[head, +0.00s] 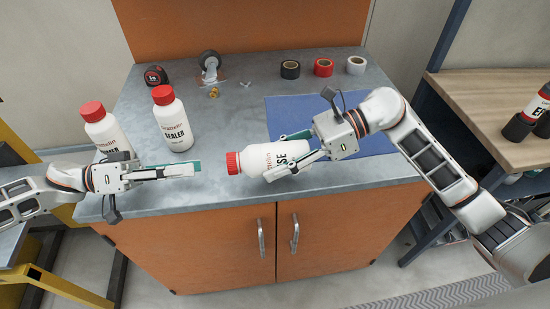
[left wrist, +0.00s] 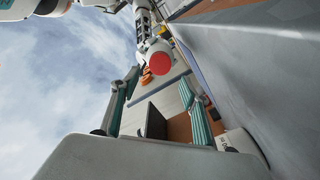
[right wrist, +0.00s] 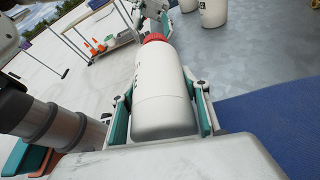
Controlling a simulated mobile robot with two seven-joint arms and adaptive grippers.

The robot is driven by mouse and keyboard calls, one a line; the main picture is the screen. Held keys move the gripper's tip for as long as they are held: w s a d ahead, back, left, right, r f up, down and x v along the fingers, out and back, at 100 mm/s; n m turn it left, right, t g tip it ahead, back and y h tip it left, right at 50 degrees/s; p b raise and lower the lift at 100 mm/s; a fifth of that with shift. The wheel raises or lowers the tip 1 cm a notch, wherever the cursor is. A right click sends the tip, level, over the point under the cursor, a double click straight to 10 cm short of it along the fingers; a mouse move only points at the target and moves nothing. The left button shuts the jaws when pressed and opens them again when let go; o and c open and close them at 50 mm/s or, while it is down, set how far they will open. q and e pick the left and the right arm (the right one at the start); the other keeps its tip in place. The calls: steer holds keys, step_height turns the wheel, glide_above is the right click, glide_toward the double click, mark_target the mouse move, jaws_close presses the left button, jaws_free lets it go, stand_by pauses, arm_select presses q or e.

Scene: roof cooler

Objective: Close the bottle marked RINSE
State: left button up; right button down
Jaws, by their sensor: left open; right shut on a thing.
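The white RINSE bottle (head: 262,160) lies on its side in my right gripper (head: 289,152), above the counter's front part. Only the end of its lettering, "SE", shows beside the gripper. Its red cap (head: 233,163) is at the neck and points left; I cannot tell how tight it sits. The bottle (right wrist: 161,95) fills the space between the right fingers in the right wrist view. My left gripper (head: 180,172) is open and empty, left of the cap and apart from it, pointing at it. The cap (left wrist: 160,63) shows end-on between the fingers in the left wrist view.
Two upright white bottles with red caps, one marked SEALER (head: 174,122) and another (head: 108,132), stand behind my left gripper. A tape measure (head: 156,76), a caster (head: 209,64) and tape rolls (head: 323,67) lie at the back. A blue mat (head: 375,140) lies at right.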

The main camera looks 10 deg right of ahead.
arm_select(q)
steer(key=shift+d, duration=4)
steer(key=c, duration=1.1)
steer(key=shift+m, duration=1.6)
steer(key=shift+c, duration=0.2)
steer(key=o, duration=1.2)
